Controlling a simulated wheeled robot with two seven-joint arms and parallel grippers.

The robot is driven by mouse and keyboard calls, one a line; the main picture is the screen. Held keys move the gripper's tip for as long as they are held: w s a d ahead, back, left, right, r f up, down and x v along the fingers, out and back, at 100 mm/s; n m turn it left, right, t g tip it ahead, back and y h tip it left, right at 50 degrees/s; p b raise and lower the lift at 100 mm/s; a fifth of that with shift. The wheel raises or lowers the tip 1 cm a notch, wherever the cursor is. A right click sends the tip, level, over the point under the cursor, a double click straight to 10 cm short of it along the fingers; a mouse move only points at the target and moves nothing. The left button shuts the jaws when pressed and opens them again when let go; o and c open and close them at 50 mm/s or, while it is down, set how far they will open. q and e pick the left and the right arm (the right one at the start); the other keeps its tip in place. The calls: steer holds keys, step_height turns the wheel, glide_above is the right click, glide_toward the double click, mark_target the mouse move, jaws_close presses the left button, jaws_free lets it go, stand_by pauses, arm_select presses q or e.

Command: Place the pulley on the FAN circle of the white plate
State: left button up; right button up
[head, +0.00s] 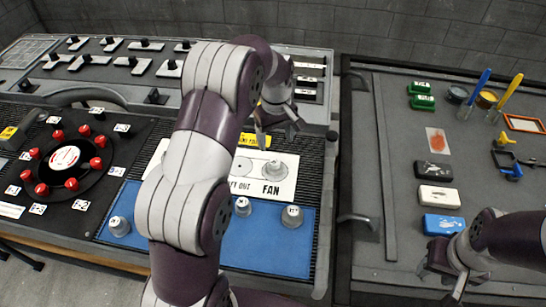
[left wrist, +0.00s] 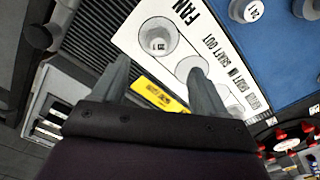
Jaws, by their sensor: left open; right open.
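The white plate (head: 247,187) lies on the bench and carries printed circles and the words FAN and SHAFT OUT. A grey pulley (head: 274,169) stands upright on the FAN circle; in the left wrist view this pulley (left wrist: 159,40) shows a small label on top. My left gripper (head: 277,127) is above and behind the plate, apart from the pulley. In the left wrist view its fingers (left wrist: 160,88) are spread, with nothing between them. My right gripper (head: 448,277) is open and empty over the right bench's front. My left arm hides part of the plate.
On the blue mat (head: 262,250) stand several other grey pulleys, including one (head: 292,216) at its right. A dial with red knobs (head: 64,158) is at left. The right bench holds blocks, including a blue one (head: 442,224), and tools. A gap separates the benches.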

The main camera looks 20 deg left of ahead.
arm_select(q)
steer(key=s+d+r+m, duration=0.1)
steer(key=s+d+m, duration=0.2)
steer(key=s, duration=0.7)
steer(key=s+d+m+t, duration=0.1)
steer(key=s+d+m, duration=0.2)
steer(key=s+m, duration=0.4)
steer(key=s, duration=0.4)
steer(key=shift+r, duration=0.4)
